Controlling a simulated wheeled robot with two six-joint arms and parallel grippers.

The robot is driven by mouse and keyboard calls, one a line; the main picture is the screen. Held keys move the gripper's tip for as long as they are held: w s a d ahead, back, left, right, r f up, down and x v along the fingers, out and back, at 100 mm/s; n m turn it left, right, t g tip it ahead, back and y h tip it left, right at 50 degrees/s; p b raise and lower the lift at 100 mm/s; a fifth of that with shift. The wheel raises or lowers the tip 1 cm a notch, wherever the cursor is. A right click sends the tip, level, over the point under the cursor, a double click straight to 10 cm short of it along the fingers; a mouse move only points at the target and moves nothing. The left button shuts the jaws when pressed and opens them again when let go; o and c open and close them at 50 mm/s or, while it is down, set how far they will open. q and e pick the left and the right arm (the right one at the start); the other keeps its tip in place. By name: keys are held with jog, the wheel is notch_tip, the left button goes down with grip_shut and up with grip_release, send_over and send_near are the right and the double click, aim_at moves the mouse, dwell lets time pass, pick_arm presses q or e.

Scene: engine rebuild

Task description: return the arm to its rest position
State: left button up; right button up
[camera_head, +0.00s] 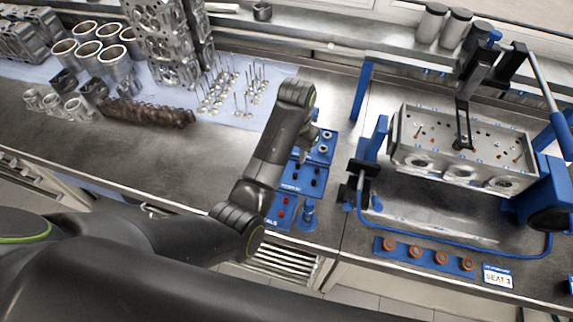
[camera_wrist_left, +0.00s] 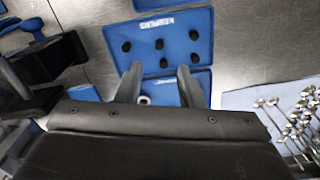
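My left arm comes in from the left in the head view, bends up, and folds down at the wrist over the blue parts trays. My left gripper (camera_head: 312,136) is partly hidden behind its own arm there. In the left wrist view its two fingers (camera_wrist_left: 160,78) stand apart with nothing held between them. Beyond the fingertips lies a blue tray (camera_wrist_left: 183,17) with several black pieces; a pale ring shows between the fingers on another blue tray. My right gripper is not in view.
A cylinder head (camera_head: 460,150) sits in a blue fixture at right, with a black lever above. A blue strip (camera_head: 425,254) with copper-coloured rings lies in front. Bare bench (camera_head: 225,150) lies left of my forearm.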

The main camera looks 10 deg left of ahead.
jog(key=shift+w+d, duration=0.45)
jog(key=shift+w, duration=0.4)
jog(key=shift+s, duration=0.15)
